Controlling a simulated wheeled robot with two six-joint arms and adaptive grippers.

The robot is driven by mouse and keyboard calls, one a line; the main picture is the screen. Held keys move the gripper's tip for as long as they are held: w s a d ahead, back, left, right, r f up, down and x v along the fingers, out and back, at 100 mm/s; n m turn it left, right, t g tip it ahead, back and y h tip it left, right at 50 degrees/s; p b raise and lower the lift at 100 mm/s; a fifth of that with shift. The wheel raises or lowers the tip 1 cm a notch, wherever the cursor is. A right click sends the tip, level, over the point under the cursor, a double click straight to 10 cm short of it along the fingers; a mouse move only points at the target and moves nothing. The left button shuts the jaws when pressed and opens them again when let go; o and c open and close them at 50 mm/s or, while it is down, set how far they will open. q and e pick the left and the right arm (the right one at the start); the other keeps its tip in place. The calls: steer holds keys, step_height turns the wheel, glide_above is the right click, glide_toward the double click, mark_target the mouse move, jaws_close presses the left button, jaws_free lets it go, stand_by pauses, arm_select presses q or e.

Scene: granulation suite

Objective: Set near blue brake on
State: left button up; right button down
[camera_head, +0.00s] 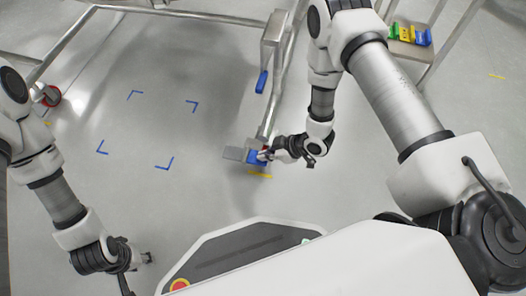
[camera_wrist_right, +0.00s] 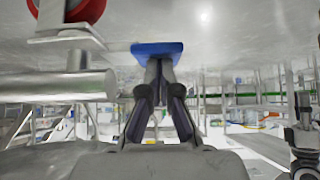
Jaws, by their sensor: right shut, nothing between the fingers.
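The near blue brake pedal (camera_head: 254,160) is low by the floor at the foot of a metal frame post. It shows in the right wrist view as a flat blue plate (camera_wrist_right: 157,47) beside a red caster wheel (camera_wrist_right: 80,8). My right gripper (camera_head: 264,155) is shut and empty, at the pedal. In the wrist view its closed fingertips (camera_wrist_right: 159,66) meet the blue plate's edge; I cannot tell how firmly they touch. My left gripper (camera_head: 147,258) is at the lower left, away from the pedal; its fingers are too small to read.
Another red wheel (camera_head: 52,96) is at left. Blue corner marks (camera_head: 165,163) outline bare floor. Yellow, green and blue items (camera_head: 408,34) sit on a stand at upper right.

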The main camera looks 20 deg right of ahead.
steer(key=shift+s+d+f+t+y+b, duration=0.1)
steer(key=shift+d+f+t+y+b, duration=0.05)
steer(key=shift+f+t+y, duration=0.4)
steer(key=shift+s+d+f+t+y+b, duration=0.15)
steer(key=shift+f+t+y, duration=0.25)
steer(key=shift+y, duration=0.25)
arm_select(q)
steer(key=shift+f, duration=0.3)
arm_select(e)
steer(key=shift+f, duration=0.45)
